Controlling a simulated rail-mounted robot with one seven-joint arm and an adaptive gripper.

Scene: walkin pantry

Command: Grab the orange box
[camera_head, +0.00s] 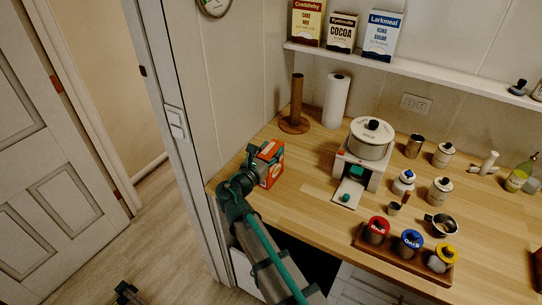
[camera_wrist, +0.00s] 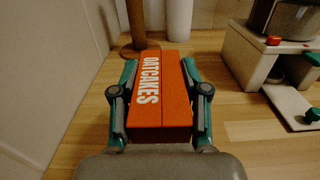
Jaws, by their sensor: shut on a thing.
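The orange box (camera_head: 271,164) is at the left end of the wooden counter in the head view. In the wrist view the orange box (camera_wrist: 160,92) has white lettering that reads OATCAKES and lies lengthwise between my fingers. My gripper (camera_head: 252,166) reaches it from the left in the head view. In the wrist view my gripper (camera_wrist: 160,90) has a teal finger against each long side of the box, shut on it. Whether the box rests on the counter or is slightly above it, I cannot tell.
A wooden towel stand (camera_head: 296,105) and a paper roll (camera_head: 336,100) stand behind the box. A white stand with a pot (camera_head: 370,140) is to the right. Jars with red, blue and yellow lids sit in a wooden tray (camera_head: 400,258) in front. A shelf (camera_head: 420,72) runs above.

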